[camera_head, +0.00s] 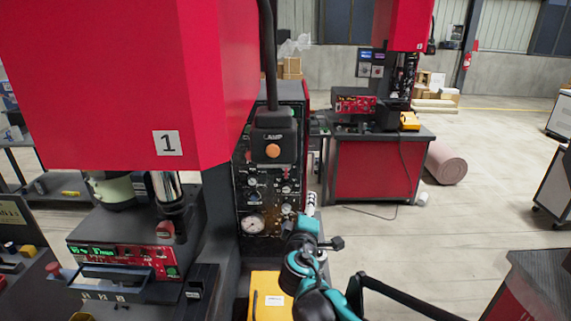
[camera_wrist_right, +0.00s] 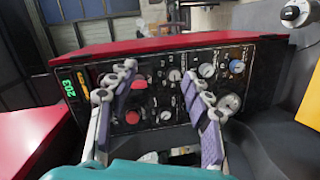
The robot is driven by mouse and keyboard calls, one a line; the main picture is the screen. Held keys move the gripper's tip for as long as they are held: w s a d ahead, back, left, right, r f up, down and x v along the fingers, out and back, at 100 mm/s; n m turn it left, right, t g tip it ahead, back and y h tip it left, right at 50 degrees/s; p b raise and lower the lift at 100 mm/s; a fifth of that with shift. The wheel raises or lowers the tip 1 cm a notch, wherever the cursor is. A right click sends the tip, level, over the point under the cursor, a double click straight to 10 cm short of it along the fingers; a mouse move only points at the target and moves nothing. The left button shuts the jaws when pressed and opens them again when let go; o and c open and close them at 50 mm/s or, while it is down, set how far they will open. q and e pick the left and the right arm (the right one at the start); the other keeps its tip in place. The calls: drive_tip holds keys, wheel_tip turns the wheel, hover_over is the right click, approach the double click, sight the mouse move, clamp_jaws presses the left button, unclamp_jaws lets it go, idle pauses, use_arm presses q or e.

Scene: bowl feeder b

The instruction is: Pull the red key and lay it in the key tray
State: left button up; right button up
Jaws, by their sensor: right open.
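My right gripper (camera_head: 311,203) is in front of the black control panel (camera_head: 243,183), at the panel's lower right in the head view. In the right wrist view the gripper (camera_wrist_right: 154,82) is open, its two grey-purple fingers apart and nothing between them. Behind them the panel shows two round red parts (camera_wrist_right: 139,82) between the fingers. A small red piece (camera_head: 288,172) shows on the panel in the head view. I cannot tell which of these is the red key. I cannot clearly pick out the key tray. My left gripper is not in view.
The large red press head (camera_head: 110,70), marked 1, hangs over the left bench. A black box with a white label (camera_head: 195,293) and a yellow box (camera_head: 268,300) are near the front. A handheld unit with an orange button (camera_head: 273,151) hangs before the panel.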

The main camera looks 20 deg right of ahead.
sight(286, 174)
drive_tip(key=w+a+r+n+t+y, duration=0.1)
drive_tip(key=w+a+r+n+t, duration=0.1)
drive_tip(key=w+a+r+n, duration=0.1)
drive_tip(key=shift+w+a+n+p, duration=0.4)
drive_tip(key=shift+w+a+n, duration=0.2)
drive_tip(key=shift+w, duration=0.65)
drive_tip(key=shift+w, duration=0.1)
drive_tip(key=shift+b+x, duration=0.5)
drive_tip(key=shift+x, duration=3.95)
drive_tip(key=shift+r, duration=0.1)
clamp_jaws()
drive_tip(key=shift+p+v, duration=0.35)
drive_tip(key=shift+v, duration=2.75)
